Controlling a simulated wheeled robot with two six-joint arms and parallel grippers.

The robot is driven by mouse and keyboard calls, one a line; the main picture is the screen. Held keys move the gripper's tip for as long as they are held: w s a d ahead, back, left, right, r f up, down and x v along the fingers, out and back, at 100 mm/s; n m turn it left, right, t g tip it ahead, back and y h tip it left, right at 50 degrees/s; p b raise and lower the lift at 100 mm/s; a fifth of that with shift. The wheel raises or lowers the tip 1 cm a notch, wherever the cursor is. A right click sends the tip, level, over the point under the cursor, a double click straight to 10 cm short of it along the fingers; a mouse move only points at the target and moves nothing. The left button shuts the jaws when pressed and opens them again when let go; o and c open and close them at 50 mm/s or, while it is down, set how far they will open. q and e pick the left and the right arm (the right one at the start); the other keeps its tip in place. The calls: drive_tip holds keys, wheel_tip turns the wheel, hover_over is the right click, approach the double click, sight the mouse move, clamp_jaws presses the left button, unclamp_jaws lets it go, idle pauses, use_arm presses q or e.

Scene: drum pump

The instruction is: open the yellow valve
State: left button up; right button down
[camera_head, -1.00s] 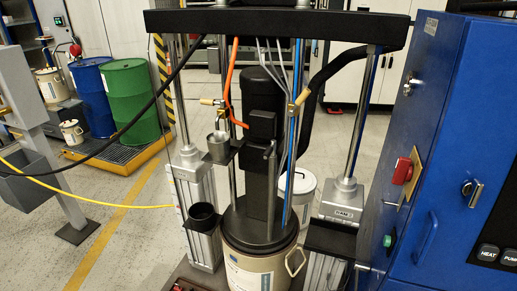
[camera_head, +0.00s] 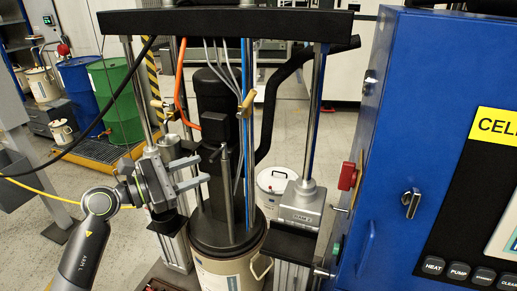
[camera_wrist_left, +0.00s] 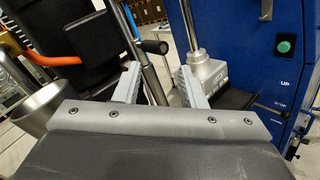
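Two small yellow handles show on the pump. One yellow valve handle (camera_head: 250,103) sits on the blue hose right of the black pump motor. Another yellow handle (camera_head: 162,104) sits beside the orange hose on the left. I cannot tell which is the task's valve. My left gripper (camera_head: 202,169) is in front of the pump's left side, below both handles, its fingers pointing right. In the left wrist view its fingers (camera_wrist_left: 160,70) are apart, with a metal rod showing beyond the gap. It holds nothing. My right gripper is not in view.
The black pump motor (camera_head: 214,125) and drum (camera_head: 230,271) stand between two metal columns under a black crossbar (camera_head: 225,22). A blue control cabinet (camera_head: 420,110) closes off the right. A metal cup (camera_wrist_left: 38,108) is close on the left in the wrist view.

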use_arm(q)
drive_tip(key=p+x, duration=0.1)
drive_tip(key=x, duration=0.2)
drive_tip(key=p+x, duration=0.1)
drive_tip(key=x, duration=0.2)
drive_tip(key=shift+w+d+r, duration=0.1)
drive_tip(key=shift+d+r, duration=0.05)
drive_tip(key=shift+r, duration=0.1)
drive_tip(key=shift+w+d+r+p, duration=0.15)
drive_tip(key=shift+d+p, duration=0.1)
drive_tip(key=shift+p, duration=0.25)
drive_tip(key=f+p+x, duration=0.1)
drive_tip(key=p+x, duration=0.1)
drive_tip(key=x, duration=0.8)
drive_tip(key=shift+d, duration=0.3)
drive_tip(key=shift+a, duration=0.25)
drive_tip(key=c, duration=0.7)
clamp_jaws()
